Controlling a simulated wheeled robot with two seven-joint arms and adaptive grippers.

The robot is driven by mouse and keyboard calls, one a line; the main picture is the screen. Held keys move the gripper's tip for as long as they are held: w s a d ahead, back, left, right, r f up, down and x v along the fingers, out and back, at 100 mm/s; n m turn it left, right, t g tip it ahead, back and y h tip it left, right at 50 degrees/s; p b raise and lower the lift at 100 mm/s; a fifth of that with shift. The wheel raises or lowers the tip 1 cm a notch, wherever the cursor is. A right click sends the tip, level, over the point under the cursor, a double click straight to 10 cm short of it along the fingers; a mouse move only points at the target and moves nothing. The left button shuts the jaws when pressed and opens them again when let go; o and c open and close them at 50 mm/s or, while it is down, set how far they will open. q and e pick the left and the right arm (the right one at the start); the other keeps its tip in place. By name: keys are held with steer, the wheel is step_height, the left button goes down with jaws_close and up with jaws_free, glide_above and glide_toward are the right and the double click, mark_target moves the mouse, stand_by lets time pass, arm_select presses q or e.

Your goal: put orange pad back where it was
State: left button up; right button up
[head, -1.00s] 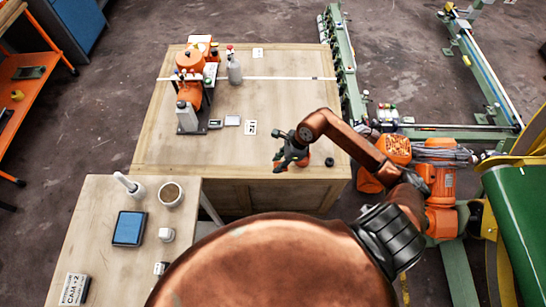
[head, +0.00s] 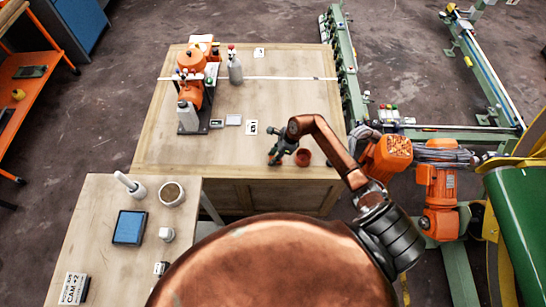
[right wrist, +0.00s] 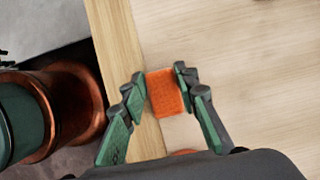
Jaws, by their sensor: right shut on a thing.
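The orange pad (right wrist: 166,92) is a small textured orange block between the fingers of my right gripper (right wrist: 161,82) in the right wrist view. The fingers are shut on its two sides. The pad cannot be made out in the head view. Whether it touches the table is unclear. My left gripper is not in view.
An orange machine with bottles (head: 190,90) stands at the table's back left. Small cards (head: 251,127) lie mid-table. The nearer table holds a blue tray (head: 129,228) and a cup (head: 171,194). The table's middle right is clear.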

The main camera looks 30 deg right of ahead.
steer(key=shift+f, duration=0.15)
steer(key=o, duration=1)
steer(key=shift+r, duration=0.25)
steer(key=v, duration=1.2)
